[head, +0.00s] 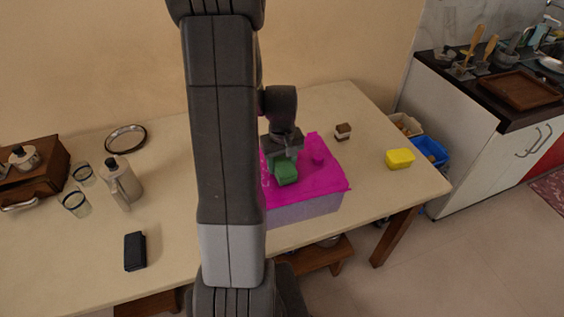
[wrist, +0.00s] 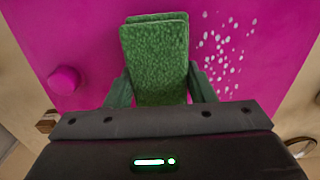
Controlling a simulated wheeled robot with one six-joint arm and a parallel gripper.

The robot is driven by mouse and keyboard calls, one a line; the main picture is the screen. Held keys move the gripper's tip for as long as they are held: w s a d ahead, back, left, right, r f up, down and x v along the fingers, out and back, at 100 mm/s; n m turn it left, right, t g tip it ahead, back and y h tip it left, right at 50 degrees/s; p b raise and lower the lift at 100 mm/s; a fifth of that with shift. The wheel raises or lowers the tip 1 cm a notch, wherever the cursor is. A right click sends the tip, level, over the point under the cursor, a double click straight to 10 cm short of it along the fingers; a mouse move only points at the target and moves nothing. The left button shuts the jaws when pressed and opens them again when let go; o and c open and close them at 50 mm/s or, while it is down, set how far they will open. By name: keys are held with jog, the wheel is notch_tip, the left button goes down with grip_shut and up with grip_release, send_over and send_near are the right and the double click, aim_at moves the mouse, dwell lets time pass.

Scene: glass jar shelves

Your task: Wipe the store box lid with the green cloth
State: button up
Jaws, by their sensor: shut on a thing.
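The store box (head: 305,209) stands on the table with a bright magenta lid (head: 325,178) and pale grey-violet sides. The lid has a round magenta knob (head: 318,157), which also shows at the left in the wrist view (wrist: 64,80). My gripper (head: 284,158) is over the lid and shut on the green cloth (head: 286,174), a thick folded pad between the fingers in the wrist view (wrist: 156,60). I cannot tell whether the cloth touches the lid. A patch of white specks (wrist: 222,48) lies on the lid to the right of the cloth in the wrist view. My arm hides the box's left part in the head view.
A yellow block (head: 400,158) and a small brown-and-white item (head: 343,131) sit right of the box.

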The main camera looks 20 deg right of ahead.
jog(key=shift+f+b, duration=0.55)
jog(key=shift+f, duration=0.1)
dwell(0.6)
jog(key=shift+a, duration=0.1)
jog(key=shift+a+b, duration=0.3)
jog(key=shift+a, duration=2.6)
jog(key=shift+a+b, duration=0.3)
jog(key=shift+a, duration=2.7)
jog(key=shift+d, duration=3)
jog(key=shift+d, duration=0.1)
